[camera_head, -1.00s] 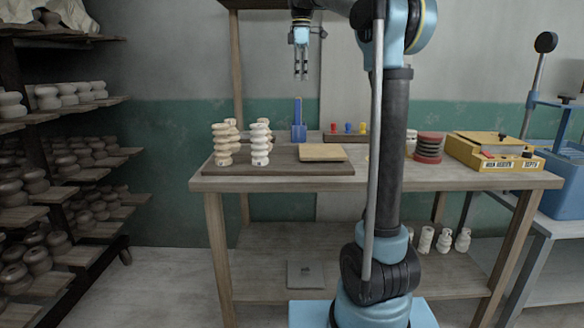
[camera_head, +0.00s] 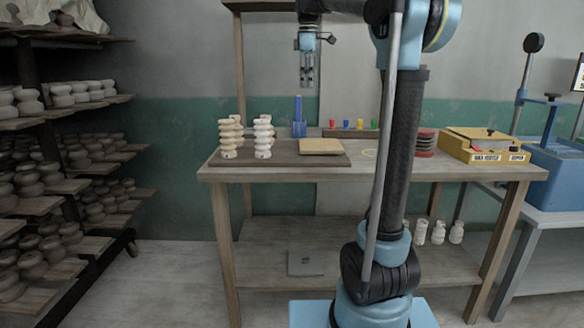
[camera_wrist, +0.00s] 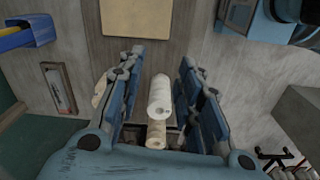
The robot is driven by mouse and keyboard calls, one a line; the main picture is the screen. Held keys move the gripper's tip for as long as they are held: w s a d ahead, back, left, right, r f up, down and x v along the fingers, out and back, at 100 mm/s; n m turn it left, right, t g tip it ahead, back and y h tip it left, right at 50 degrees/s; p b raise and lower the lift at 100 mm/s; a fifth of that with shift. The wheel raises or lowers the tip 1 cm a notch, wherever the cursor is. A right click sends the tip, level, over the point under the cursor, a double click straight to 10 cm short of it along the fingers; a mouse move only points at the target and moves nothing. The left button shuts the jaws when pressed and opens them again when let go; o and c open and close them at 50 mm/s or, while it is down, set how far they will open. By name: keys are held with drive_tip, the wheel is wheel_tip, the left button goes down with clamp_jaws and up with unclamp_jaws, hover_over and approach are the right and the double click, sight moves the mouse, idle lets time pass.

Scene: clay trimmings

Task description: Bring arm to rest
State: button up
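My gripper (camera_head: 307,84) hangs fingers-down in the air above the back of the wooden workbench (camera_head: 400,172), well clear of everything on it. In the wrist view its two fingers (camera_wrist: 160,100) stand wide apart with nothing held. Pale clay pieces (camera_wrist: 160,95) show in the gap between the fingers, on the surface below. In the head view, stacked clay pieces (camera_head: 263,138) stand upright on a dark board at the left of the bench. My arm is bent over the bench from its upright column.
A tan slab (camera_head: 321,146) lies beside the clay pieces. A blue upright holder (camera_head: 299,120) and small coloured items stand behind. A yellow box (camera_head: 484,148) and red discs (camera_head: 426,142) are at the right. A pottery rack (camera_head: 70,150) fills the left. The air around the gripper is free.

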drive_tip(key=s+d+f+m, duration=0.4)
drive_tip(key=s+f, duration=0.7)
drive_tip(key=f, duration=0.3)
drive_tip(key=s+d+f+m+t, duration=0.1)
drive_tip(key=s+d+f+m, duration=0.4)
drive_tip(key=s+f, duration=0.7)
drive_tip(key=s+d+f+m+t, duration=0.1)
drive_tip(key=s+d+f+m, duration=0.3)
drive_tip(key=s+f+m, duration=0.3)
drive_tip(key=s+f, duration=0.4)
drive_tip(key=f, duration=0.5)
drive_tip(key=shift+s+d, duration=0.15)
drive_tip(key=shift+d, duration=0.2)
drive_tip(key=shift+w+f, duration=0.2)
drive_tip(key=shift+w, duration=0.25)
